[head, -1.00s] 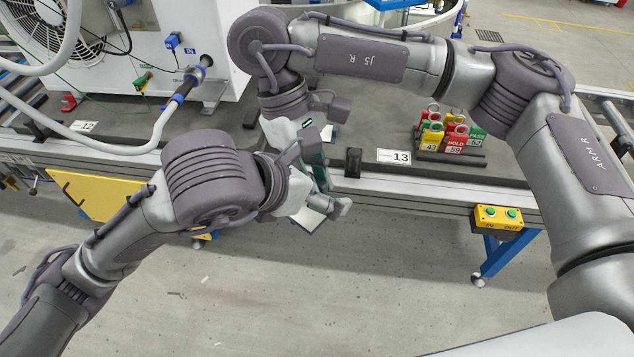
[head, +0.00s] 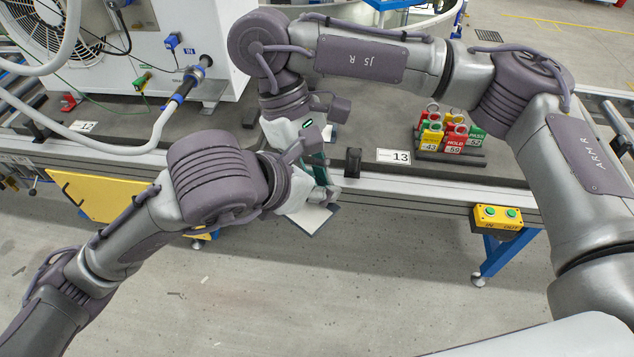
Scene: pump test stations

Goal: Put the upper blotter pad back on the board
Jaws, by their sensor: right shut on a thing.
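A pale, flat pad with a dark edge (head: 318,218), which looks like the blotter pad, is held tilted in front of the bench's front rail. My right gripper (head: 320,182) reaches down from above, beside the rail, and is shut on the pad; the contact itself is mostly hidden. My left gripper (head: 305,190) is close against it from the left, by the pad's upper part. The grippers overlap, and I cannot tell whether the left fingers are open or touch the pad. A small pale patch (head: 329,132) shows on the bench behind the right gripper. I cannot make out the board.
The dark bench top (head: 370,125) carries a 13 label (head: 400,156), a black block (head: 352,162) and a rack of coloured tags (head: 452,135). A white unit with a hose (head: 150,135) stands at left. A yellow button box (head: 497,216) hangs below the rail.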

